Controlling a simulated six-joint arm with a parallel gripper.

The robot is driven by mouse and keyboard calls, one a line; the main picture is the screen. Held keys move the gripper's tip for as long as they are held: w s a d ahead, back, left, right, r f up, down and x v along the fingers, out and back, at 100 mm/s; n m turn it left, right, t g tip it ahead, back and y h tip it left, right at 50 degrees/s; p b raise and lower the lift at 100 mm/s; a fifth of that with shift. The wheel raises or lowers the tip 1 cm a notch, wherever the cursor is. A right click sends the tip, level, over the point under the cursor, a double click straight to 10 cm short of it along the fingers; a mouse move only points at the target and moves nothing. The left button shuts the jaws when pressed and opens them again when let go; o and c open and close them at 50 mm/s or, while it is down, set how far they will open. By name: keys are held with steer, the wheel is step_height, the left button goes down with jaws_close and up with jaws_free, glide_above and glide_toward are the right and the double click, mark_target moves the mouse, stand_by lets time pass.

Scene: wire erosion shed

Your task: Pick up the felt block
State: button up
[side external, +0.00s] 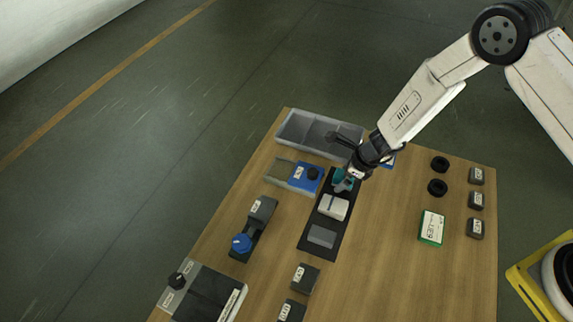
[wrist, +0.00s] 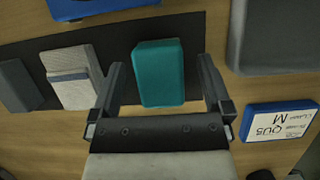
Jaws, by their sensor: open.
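A teal block, which looks like the felt block, stands at the far end of a black mat (side external: 316,248) in the side view (side external: 339,184). In the wrist view the teal block (wrist: 159,75) shows between my two fingers, with a gap on either side. My gripper (side external: 349,174) is open and empty, close over the block. Its fingers also show in the wrist view (wrist: 160,63). In the side view the gripper partly hides the block. I cannot tell whether the fingertips are down level with its sides.
A white block (side external: 333,207) and a flat grey block (side external: 321,236) share the mat. A grey bin (side external: 317,133) stands behind. A blue fixture (side external: 306,178) is left of the mat. A blue-edged label card (wrist: 281,121) lies close to my right finger. Bare wood lies right of the mat.

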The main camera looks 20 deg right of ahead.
steer(key=c, duration=1.3)
steer(key=shift+c, duration=0.2)
steer(key=shift+r, duration=0.1)
jaws_close()
steer(key=shift+w+r, duration=0.1)
steer(key=shift+r, duration=1.2)
steer(key=s+d+r, duration=0.3)
steer(key=s+r, duration=0.7)
steer(key=s, duration=0.3)
steer(key=shift+s, duration=0.4)
steer(key=shift+r, duration=0.1)
